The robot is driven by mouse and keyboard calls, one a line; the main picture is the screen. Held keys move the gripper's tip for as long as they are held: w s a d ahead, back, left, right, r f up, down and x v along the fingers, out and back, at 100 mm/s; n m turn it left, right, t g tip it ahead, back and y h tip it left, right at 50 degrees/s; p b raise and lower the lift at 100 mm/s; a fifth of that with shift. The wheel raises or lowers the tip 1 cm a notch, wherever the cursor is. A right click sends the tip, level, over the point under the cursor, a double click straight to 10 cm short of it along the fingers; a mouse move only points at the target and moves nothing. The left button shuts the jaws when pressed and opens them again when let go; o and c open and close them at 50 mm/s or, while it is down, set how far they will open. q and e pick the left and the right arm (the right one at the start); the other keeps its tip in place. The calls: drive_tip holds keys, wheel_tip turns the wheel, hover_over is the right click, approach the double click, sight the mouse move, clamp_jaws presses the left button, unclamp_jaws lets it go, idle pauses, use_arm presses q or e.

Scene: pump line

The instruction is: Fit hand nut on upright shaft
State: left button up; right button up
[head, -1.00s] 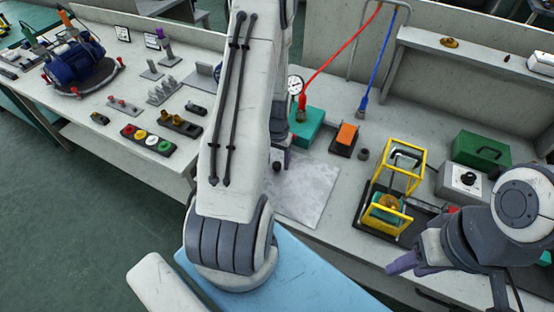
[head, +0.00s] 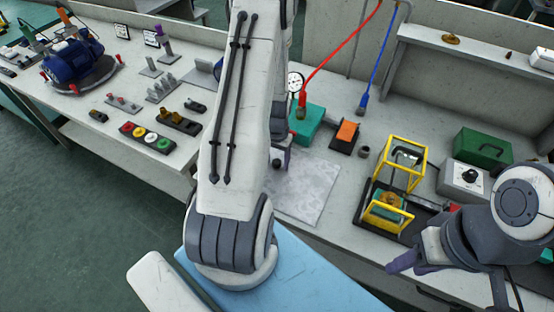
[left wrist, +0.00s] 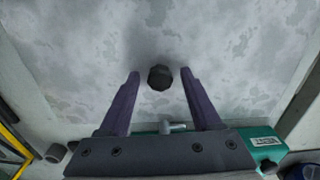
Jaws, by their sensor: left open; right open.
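A black, faceted knob-like hand nut (left wrist: 160,77) shows in the left wrist view above the mottled grey plate (left wrist: 75,55). My left gripper (left wrist: 160,72) is open, with one purple finger on each side of the nut and a gap showing on both sides. In the head view the dark nut (head: 276,163) shows just right of my left arm, which hides most of that gripper. Whether anything stands under the nut is hidden, and I cannot pick out the upright shaft. My right gripper (head: 402,264) is open and empty in front of the bench edge.
A teal block (head: 307,127) with a gauge and red hose stands behind the plate (head: 312,190). A yellow frame (head: 421,165) on a black base stands to the right, near a green box (head: 482,146) and a grey knob box (head: 463,180). Trays of small parts are at left.

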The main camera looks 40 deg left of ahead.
use_arm(q)
drive_tip(key=c, duration=1)
drive_tip(key=shift+r+p, duration=2.15)
drive_tip(key=shift+r, duration=0.4)
